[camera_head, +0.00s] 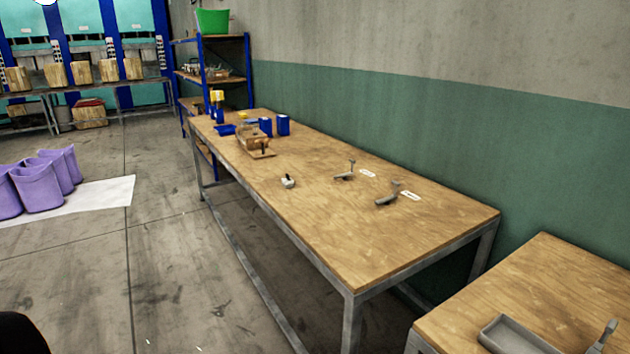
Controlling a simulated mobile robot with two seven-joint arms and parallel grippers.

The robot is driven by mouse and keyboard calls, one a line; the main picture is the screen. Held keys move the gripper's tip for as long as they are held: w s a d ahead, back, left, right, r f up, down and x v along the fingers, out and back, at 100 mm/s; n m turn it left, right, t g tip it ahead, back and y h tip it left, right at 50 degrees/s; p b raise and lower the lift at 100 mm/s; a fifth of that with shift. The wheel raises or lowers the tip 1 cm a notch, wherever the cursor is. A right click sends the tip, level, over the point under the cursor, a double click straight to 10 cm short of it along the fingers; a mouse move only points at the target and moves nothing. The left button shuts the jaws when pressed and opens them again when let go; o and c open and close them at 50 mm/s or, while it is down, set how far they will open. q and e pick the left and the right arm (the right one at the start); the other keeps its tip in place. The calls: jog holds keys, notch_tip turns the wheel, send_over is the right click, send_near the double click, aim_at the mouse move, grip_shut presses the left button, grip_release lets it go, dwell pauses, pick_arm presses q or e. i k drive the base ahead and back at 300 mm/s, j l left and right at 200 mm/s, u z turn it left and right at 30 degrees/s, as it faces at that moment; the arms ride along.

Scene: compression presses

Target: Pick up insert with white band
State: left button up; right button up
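Two grey metal pieces with upright parts, possibly inserts, stand on the long wooden table (350,240): one piece (345,172) near the middle and another piece (388,196) closer to the near right end. A white label (368,173) lies by the first, and another white label (411,195) by the second. A small white and dark item (288,182) sits left of them. From here I cannot tell which carries a white band. Neither of my grippers is in view.
Blue containers (283,125) and a wooden block fixture (255,142) stand at the table's far end. A second table (470,305) with a grey tray (512,338) is at lower right. Purple bins (40,185) stand left. The floor (165,260) between is clear.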

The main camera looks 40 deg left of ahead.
aim_at(286, 182)
jog(key=j+z, duration=0.25)
jog(key=j, duration=0.3)
jog(key=j+z, duration=0.3)
jog(key=j, duration=0.3)
jog(key=k+j+z, duration=0.25)
jog(key=j, duration=0.25)
jog(key=k+j, duration=0.1)
jog(key=j, duration=0.8)
jog(key=k+j+z, duration=0.1)
jog(key=j, duration=0.35)
jog(key=k+j, duration=0.15)
jog(key=j, duration=0.25)
jog(key=k+j+z, duration=0.1)
jog(key=j, duration=0.35)
jog(key=k+j, duration=0.1)
jog(key=j, duration=0.35)
